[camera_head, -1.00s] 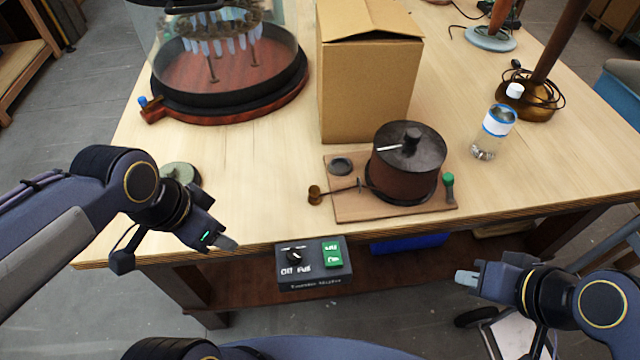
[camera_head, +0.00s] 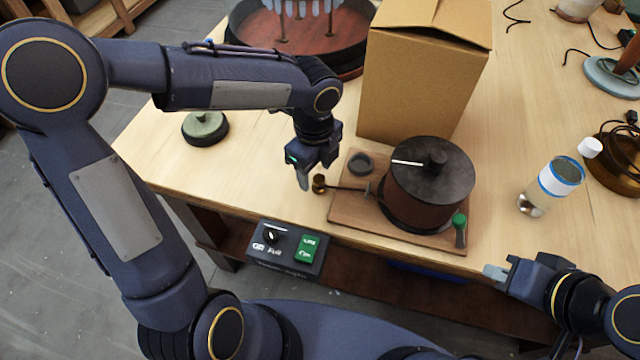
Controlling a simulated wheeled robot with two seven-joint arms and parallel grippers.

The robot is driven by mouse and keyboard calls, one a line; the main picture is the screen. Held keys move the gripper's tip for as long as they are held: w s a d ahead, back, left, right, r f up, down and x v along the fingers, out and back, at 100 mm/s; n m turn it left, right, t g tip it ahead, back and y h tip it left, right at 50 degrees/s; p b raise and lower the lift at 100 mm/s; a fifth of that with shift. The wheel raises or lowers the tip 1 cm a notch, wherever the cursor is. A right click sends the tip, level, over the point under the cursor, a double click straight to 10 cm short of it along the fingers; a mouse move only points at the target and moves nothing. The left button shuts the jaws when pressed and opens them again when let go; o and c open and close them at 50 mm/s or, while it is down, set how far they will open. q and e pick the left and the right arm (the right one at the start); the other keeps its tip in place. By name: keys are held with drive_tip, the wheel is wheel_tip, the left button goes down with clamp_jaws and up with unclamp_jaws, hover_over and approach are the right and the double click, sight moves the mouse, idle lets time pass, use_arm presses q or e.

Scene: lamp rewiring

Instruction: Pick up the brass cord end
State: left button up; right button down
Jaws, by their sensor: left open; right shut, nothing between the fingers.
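The brass cord end (camera_head: 319,184) is a small brass piece on the tabletop, just left of the wooden board (camera_head: 350,224). A dark cord runs from it to the brown drum (camera_head: 428,185) on that board. My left gripper (camera_head: 304,180) is open and points down, just left of the brass cord end in the picture. I cannot tell whether a finger touches it. My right gripper (camera_head: 494,272) is shut and empty, near the table's front edge at the right.
A cardboard box (camera_head: 420,80) stands behind the drum. A bottle with a blue band (camera_head: 550,187) is at the right. A control box (camera_head: 287,249) with a green switch is at the front edge. A round green-topped disc (camera_head: 205,127) lies at the left.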

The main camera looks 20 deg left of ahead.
sight(318, 177)
use_arm(q)
drive_tip(key=f, duration=0.3)
drive_tip(key=shift+w+d+f, duration=0.1)
drive_tip(key=shift+d+f, duration=0.15)
drive_tip(key=shift+f, duration=0.05)
drive_tip(key=c, duration=1.1)
drive_tip(key=shift+r, duration=0.15)
